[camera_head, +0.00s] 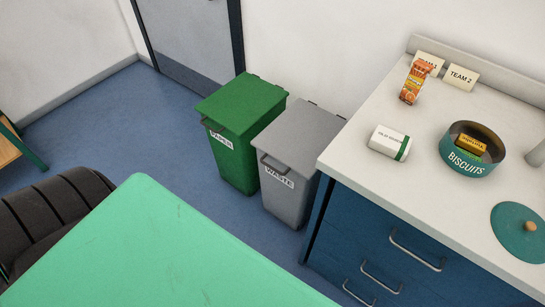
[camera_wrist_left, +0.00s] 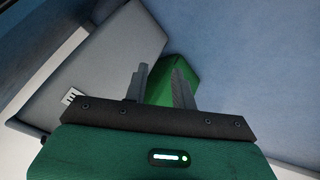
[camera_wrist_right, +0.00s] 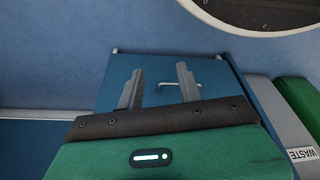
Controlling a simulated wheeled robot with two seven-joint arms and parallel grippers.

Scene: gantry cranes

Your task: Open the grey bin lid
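The grey bin (camera_head: 291,189) stands on the floor between the green bin and the counter, with a "WASTE" label on its front. Its grey lid (camera_head: 300,136) lies flat and closed, with a front handle (camera_head: 272,163). Neither gripper shows in the head view. In the left wrist view my left gripper (camera_wrist_left: 162,75) is open and empty; the grey bin (camera_wrist_left: 100,55) shows beyond it to the left, its label partly hidden. In the right wrist view my right gripper (camera_wrist_right: 157,80) is open and empty, facing the drawer unit; the grey bin (camera_wrist_right: 277,115) is at right.
A green bin (camera_head: 240,108) stands left of the grey one. The blue drawer unit (camera_head: 385,245) rises close on its right, its top holding a biscuit tin (camera_head: 472,150) and small items. A green table (camera_head: 150,250) and a dark chair (camera_head: 55,205) are in front.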

